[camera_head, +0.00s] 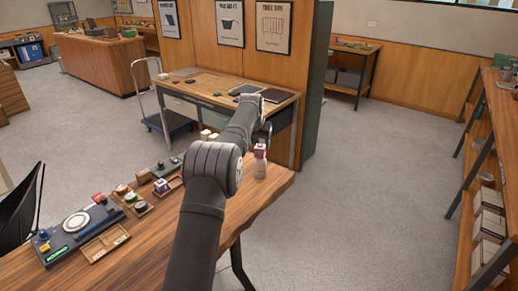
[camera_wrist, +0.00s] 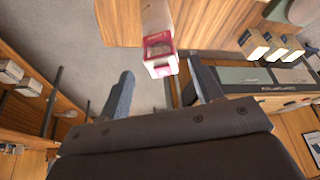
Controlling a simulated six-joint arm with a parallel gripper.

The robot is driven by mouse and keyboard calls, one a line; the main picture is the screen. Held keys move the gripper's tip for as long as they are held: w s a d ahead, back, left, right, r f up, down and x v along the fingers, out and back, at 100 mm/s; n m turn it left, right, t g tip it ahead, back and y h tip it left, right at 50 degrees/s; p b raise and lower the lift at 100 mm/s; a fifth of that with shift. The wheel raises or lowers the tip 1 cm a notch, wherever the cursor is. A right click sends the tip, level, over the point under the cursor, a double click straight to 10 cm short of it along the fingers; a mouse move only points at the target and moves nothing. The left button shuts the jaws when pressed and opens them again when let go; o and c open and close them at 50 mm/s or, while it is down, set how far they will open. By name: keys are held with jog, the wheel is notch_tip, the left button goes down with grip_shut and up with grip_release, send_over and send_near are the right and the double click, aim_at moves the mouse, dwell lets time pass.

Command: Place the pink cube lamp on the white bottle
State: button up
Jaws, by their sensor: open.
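The pink cube lamp (camera_wrist: 160,66) shows in the wrist view as a small box with a pink frame and pale faces. It rests on top of the white bottle (camera_wrist: 156,20), which stands on the wooden table. In the head view the lamp (camera_head: 260,150) sits on the bottle (camera_head: 260,168) near the table's far right end. My gripper (camera_wrist: 160,70) is open, its two fingers apart on either side of the lamp in the wrist view, with gaps on both sides. In the head view my arm hides most of the gripper.
On the table's left half are a dark tray (camera_head: 70,234), a wooden tray (camera_head: 104,243) and several small items, including a pink-and-purple one (camera_head: 162,186). A desk (camera_head: 215,90) stands behind. Table around the bottle looks mostly clear; its right edge is close.

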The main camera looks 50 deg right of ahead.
aim_at(259, 149)
jog(key=v, duration=0.7)
jog(key=x, duration=1.2)
jog(key=shift+f, duration=0.35)
notch_tip(259, 149, up, 3)
jog(key=shift+a, duration=0.1)
jog(key=shift+r, duration=0.5)
